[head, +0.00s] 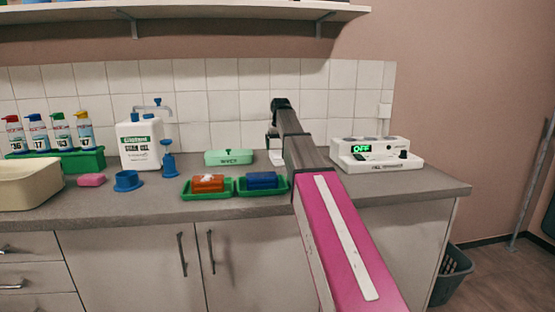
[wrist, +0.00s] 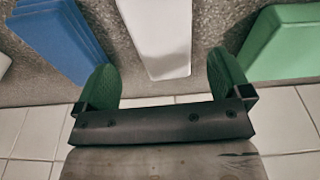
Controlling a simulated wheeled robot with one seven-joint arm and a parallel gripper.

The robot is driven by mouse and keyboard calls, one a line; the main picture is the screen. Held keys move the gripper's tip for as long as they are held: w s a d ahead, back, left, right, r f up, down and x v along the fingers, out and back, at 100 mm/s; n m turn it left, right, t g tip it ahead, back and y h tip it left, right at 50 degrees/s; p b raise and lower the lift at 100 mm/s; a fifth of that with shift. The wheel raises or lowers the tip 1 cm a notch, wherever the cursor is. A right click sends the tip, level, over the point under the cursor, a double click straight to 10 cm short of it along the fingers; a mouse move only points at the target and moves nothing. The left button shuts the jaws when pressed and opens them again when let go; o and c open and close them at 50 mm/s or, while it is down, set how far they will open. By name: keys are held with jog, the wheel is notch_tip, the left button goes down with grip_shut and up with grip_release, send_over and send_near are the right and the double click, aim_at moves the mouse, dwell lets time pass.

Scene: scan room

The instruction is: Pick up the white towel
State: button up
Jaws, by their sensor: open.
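The white towel (wrist: 158,38) shows in the wrist view as a smooth, pale, block-like shape on the grey counter. In the head view it is a small white patch (head: 276,158) just right of the green box, partly hidden by my arm. My gripper (wrist: 163,76) is open, with green fingertips set wide apart. The near end of the towel lies between the fingertips in the picture, with a gap on each side. I cannot tell the height of the fingers above the counter.
The green box (head: 229,157) stands left of the towel. Green trays with an orange (head: 208,184) and a blue stack (head: 262,180) lie in front. A white device reading OFF (head: 375,154) is at right. The tiled wall (head: 230,75) is close behind; a shelf (head: 180,12) hangs above.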

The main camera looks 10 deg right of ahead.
aim_at(278, 153)
jog(key=f, duration=0.3)
jog(key=w+f, duration=0.1)
jog(key=f, duration=0.1)
jog(key=shift+a, duration=0.25)
jog(key=c, duration=1)
